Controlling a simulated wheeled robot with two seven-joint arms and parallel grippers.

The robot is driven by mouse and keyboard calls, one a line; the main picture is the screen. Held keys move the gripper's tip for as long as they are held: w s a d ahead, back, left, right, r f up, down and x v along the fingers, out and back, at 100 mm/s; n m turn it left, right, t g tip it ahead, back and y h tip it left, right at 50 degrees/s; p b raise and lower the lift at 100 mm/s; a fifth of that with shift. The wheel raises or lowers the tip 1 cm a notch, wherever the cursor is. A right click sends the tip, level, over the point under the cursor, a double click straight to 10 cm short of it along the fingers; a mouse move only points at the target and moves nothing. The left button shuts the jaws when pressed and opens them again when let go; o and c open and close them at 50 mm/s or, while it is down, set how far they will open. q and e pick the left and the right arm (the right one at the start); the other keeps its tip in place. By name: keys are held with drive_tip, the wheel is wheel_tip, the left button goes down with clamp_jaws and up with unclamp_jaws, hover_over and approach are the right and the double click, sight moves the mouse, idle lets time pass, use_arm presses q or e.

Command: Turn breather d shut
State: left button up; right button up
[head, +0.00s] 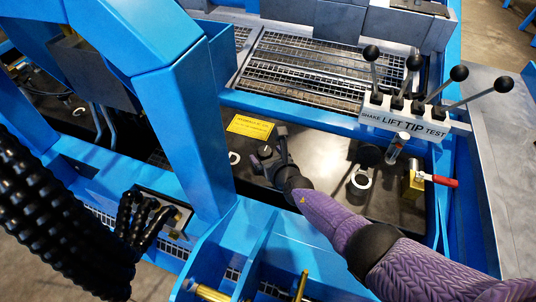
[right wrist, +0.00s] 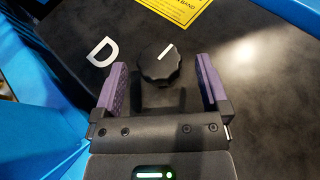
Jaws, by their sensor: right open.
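Breather d is a black lobed knob (right wrist: 160,62) with a white pointer line, on a dark plate beside a white letter D (right wrist: 100,52). In the right wrist view the line points up and to the right. My right gripper (right wrist: 161,78) is open, with one purple finger on each side of the knob; a gap shows on both sides. In the head view the right gripper (head: 268,150) reaches the plate next to the letter D (head: 233,158), and largely hides the knob. My left gripper is not in view.
A yellow label (head: 250,127) lies behind the knob. To the right are another black knob (head: 369,154), a sight glass (head: 397,146), a red-handled valve (head: 438,180) and a lever block (head: 405,120). A blue frame post (head: 185,120) stands close on the left.

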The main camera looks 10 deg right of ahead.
drive_tip(key=s+p, duration=0.1)
drive_tip(key=r+p, duration=0.1)
drive_tip(key=s+r+p, duration=0.1)
drive_tip(key=shift+s+d+r+p, duration=0.1)
drive_tip(key=shift+s+d+p, duration=0.15)
drive_tip(key=shift+s+p, duration=0.1)
drive_tip(key=p+v, duration=0.2)
drive_tip(key=v, duration=0.1)
drive_tip(key=p+v, duration=0.2)
drive_tip(key=v, duration=0.1)
drive_tip(key=shift+s+f, duration=0.15)
drive_tip(key=shift+f, duration=0.05)
drive_tip(key=shift+s, duration=0.2)
drive_tip(key=shift+s+f, duration=0.1)
drive_tip(key=shift+f, duration=0.05)
